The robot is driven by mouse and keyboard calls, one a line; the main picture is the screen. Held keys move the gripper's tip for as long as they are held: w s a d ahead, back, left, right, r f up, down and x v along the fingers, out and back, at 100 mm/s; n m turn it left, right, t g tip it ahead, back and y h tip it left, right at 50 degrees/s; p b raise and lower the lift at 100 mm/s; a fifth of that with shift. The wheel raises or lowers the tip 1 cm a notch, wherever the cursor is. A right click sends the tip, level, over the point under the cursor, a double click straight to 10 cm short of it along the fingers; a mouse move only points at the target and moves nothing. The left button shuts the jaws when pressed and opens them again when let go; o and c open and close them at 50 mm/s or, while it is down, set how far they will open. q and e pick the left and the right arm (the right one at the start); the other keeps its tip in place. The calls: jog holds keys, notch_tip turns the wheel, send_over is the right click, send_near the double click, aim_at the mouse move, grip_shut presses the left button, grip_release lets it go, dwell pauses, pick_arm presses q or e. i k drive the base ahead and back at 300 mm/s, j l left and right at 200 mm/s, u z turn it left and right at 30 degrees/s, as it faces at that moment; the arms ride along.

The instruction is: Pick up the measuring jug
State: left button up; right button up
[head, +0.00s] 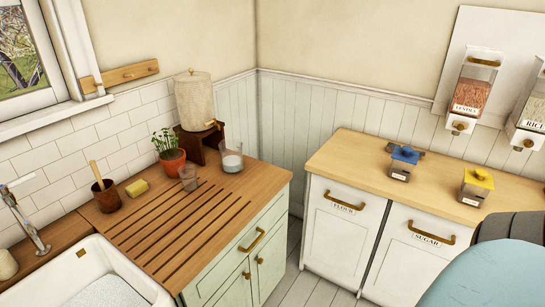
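The measuring jug (232,157) appears to be the clear container with something white in its lower part. It stands upright on the wooden drainboard counter (232,207), near the back right, just right of a dark wooden stand. A smaller clear glass (188,178) stands to its left and nearer. Nothing touches the jug from above. Neither of my grippers shows. A rounded blue and dark grey part at the lower right seems to be my own arm, and it hides the end of the right counter.
A brown cup (106,196), a yellow sponge (137,188) and a sink (82,271) lie left. A floor gap separates the right counter (345,155), which holds blue-topped and yellow-topped containers.

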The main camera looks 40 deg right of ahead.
aim_at(234, 158)
jog(key=z, duration=1.1)
jog(key=u, duration=1.55)
jog(key=z, duration=1.55)
jog(key=u, duration=0.6)
jog(key=l+u, duration=0.35)
jog(key=i+l+u, duration=0.1)
jog(key=l+u, duration=0.6)
jog(key=j, duration=0.1)
